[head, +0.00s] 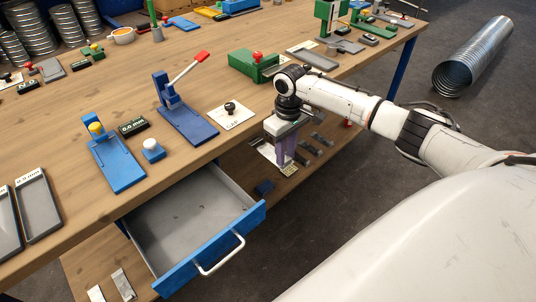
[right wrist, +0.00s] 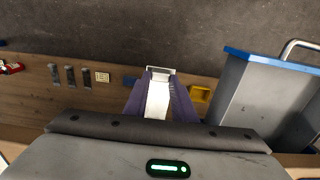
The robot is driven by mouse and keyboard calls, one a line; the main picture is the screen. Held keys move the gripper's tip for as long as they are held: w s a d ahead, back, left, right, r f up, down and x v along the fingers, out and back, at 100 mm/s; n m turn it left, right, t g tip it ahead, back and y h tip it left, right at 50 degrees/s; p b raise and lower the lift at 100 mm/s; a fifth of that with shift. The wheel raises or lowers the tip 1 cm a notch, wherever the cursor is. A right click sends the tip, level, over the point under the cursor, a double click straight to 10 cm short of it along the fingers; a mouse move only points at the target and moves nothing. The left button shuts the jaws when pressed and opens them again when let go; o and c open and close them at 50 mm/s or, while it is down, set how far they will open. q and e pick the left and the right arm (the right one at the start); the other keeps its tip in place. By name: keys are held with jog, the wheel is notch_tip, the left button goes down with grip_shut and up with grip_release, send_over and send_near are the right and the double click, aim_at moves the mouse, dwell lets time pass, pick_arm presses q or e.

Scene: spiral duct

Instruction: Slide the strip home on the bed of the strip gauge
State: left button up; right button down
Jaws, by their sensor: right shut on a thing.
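My right gripper (head: 285,160) hangs past the front edge of the bench, above the lower shelf. Its purple fingers are shut on a pale metal strip (right wrist: 158,98), which shows between them in the right wrist view. A blue gauge with a yellow knob (head: 118,165) stands on the bench at the left, with a 0.0 mm display (head: 133,127) beside it; it looks like the strip gauge. Its bed looks bare. The held strip is well apart from it, to the right. My left gripper is not in view.
An open drawer (head: 190,225) with a blue front juts out below the bench, between my gripper and the gauge's side. A blue lever tool (head: 187,122), a white knobbed plate (head: 231,117) and a green box (head: 250,66) stand on the bench. Two loose strips (head: 123,285) lie on the lower shelf.

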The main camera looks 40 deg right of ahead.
jog(key=shift+w+d+r, duration=0.1)
jog(key=shift+w+d, duration=0.05)
jog(key=shift+d, duration=0.75)
jog(key=shift+d+r, duration=0.1)
jog(key=shift+r, duration=0.25)
notch_tip(320, 180, up, 6)
jog(key=shift+w+r, duration=0.15)
jog(key=shift+r, duration=0.05)
jog(key=shift+f, duration=0.15)
